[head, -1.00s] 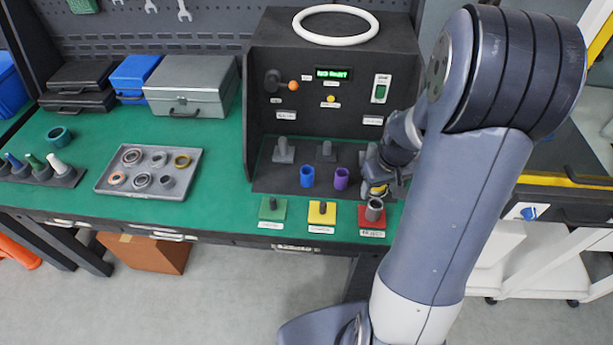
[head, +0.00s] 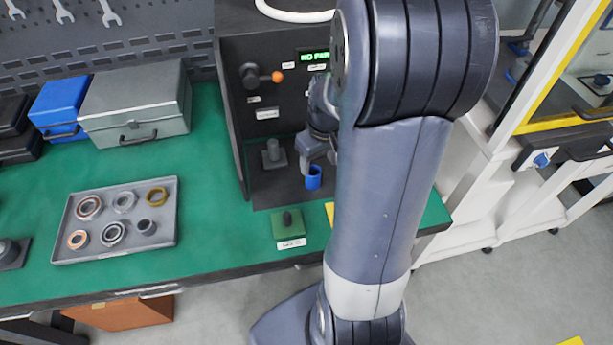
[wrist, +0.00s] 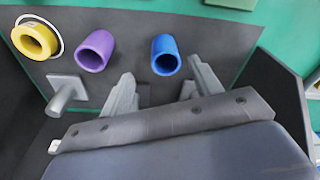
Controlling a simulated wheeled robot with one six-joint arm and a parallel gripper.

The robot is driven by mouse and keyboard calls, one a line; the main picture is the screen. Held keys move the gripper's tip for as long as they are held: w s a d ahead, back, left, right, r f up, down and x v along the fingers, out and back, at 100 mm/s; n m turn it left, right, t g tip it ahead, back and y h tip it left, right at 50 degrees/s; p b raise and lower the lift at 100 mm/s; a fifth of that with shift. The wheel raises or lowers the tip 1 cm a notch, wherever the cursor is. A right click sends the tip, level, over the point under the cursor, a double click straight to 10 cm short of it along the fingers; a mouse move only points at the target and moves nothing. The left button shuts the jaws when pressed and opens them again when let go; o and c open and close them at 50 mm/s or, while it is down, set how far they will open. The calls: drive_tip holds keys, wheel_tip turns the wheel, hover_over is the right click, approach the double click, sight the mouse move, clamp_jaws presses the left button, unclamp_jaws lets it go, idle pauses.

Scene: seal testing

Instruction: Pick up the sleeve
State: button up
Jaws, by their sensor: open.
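A blue sleeve (head: 313,178) stands in the dark test bay; it also shows in the wrist view (wrist: 166,55). My gripper (head: 318,160) is above and just behind it in the head view. In the wrist view my gripper (wrist: 166,82) is open and empty, with the blue sleeve ahead of the gap between its fingers. A purple sleeve (wrist: 96,51) stands left of the blue one, and a yellow sleeve (wrist: 35,40) with a thin white ring around it is farther left. My arm hides the purple and yellow sleeves in the head view.
Grey pegs on square bases stand in the bay, one at left (head: 273,154), one in the wrist view (wrist: 66,92). The bay's side walls are close. A grey tray (head: 60,238) of rings is at left.

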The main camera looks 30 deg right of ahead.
sight(313, 177)
drive_tip(key=shift+w+a+f, duration=0.15)
drive_tip(key=shift+w+f, duration=0.05)
drive_tip(key=shift+f, duration=1.05)
drive_tip(key=shift+w+a+f, duration=0.15)
drive_tip(key=shift+w+f, duration=0.1)
drive_tip(key=shift+f, duration=1)
drive_tip(key=shift+w+a+f, duration=0.15)
drive_tip(key=shift+w+f, duration=0.05)
drive_tip(key=shift+f, duration=1.05)
drive_tip(key=c, duration=1.2)
